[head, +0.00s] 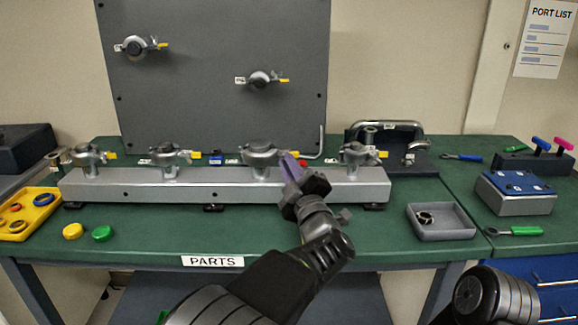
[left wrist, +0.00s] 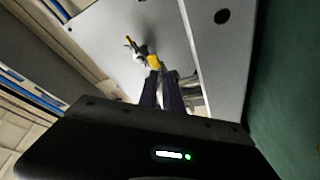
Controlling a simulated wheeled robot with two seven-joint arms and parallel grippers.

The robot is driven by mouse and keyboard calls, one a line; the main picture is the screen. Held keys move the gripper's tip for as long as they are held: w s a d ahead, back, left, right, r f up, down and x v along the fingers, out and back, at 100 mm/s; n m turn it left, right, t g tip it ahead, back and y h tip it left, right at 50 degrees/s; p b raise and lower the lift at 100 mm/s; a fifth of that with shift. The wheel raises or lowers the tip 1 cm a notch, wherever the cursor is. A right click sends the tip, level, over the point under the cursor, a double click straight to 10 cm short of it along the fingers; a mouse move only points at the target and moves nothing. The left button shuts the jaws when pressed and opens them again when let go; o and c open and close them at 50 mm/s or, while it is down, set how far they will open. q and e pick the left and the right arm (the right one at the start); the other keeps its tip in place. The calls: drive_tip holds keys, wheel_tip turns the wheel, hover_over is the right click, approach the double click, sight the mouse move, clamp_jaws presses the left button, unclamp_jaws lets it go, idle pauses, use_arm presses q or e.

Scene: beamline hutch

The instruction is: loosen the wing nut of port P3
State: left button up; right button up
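Several clamped ports stand on a long grey bar (head: 220,192) on the green bench. The third port from the left (head: 262,152) fits P3, but I cannot read its label. In the left wrist view, a yellow wing nut (left wrist: 154,61) shows at the fingertips of the left gripper (left wrist: 162,76). The fingers are close together with a narrow gap; I cannot tell whether they grip the nut. My right gripper is out of view.
The fourth port (head: 358,152) stands just right of my left gripper. A grey panel (head: 215,80) rises behind the bar. A grey tray (head: 441,222) holds a ring, and a blue-topped box (head: 515,195) stands farther right.

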use_arm(q)
clamp_jaws()
idle(1.0)
drive_tip(key=shift+n, duration=0.4)
drive_tip(key=n+g+h+b, duration=0.1)
drive_tip(key=n+g+h, duration=0.1)
drive_tip(key=n, duration=0.4)
drive_tip(key=r+n+g+h+b, duration=0.1)
drive_tip(key=n+g+h, duration=0.1)
drive_tip(key=n, duration=0.5)
drive_tip(key=a+r+n+g+h+b, duration=0.1)
drive_tip(key=n+g+h, duration=0.1)
drive_tip(key=n, duration=0.4)
drive_tip(key=shift+r+n, duration=0.15)
drive_tip(key=shift+n, duration=0.15)
idle(0.5)
